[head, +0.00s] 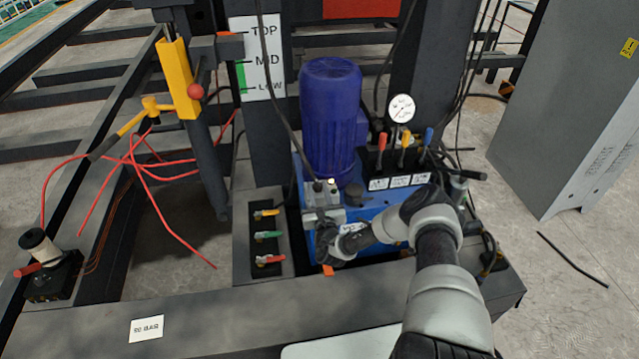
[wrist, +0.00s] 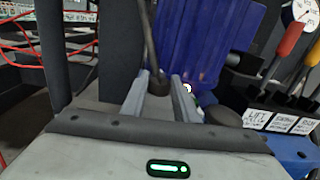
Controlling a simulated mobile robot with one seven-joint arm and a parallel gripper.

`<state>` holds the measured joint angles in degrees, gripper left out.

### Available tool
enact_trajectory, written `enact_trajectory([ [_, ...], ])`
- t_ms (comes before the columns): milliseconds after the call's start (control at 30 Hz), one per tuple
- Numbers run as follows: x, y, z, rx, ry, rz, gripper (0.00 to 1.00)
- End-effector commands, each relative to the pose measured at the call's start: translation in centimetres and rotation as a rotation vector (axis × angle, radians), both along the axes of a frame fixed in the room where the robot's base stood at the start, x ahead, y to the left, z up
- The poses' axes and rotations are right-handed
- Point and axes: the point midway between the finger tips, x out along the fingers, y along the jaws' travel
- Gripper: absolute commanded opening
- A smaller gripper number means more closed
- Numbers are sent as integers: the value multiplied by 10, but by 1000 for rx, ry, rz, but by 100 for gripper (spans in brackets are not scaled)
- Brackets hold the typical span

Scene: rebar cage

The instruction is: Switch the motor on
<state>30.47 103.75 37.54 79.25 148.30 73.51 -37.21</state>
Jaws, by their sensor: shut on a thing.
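The motor (head: 331,110) is a blue ribbed cylinder standing upright on a blue power unit. It also fills the upper middle of the wrist view (wrist: 205,45). A small grey box (head: 322,188) with a dark cable into its top and a pale round button sits at the motor's front foot. My gripper (head: 326,212) is at this box. In the wrist view its two grey fingers (wrist: 161,88) stand on either side of the box, below the cable's entry. They are shut on it. The box's front is mostly hidden by my gripper, so any switch there does not show.
Right of the motor are red, yellow and blue levers (head: 404,141) and a gauge (head: 401,107). At left is a panel with yellow, green and red handles (head: 267,236). A grey cabinet (head: 570,110) stands at right. Dark beams and red hoses (head: 150,165) lie left.

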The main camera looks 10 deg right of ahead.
Motion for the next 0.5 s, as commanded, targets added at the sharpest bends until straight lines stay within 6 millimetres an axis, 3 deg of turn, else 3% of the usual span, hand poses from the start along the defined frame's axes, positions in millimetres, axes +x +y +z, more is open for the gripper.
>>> enact_trajectory([
  [500,1,9,-9,0,4,-466,5],
])
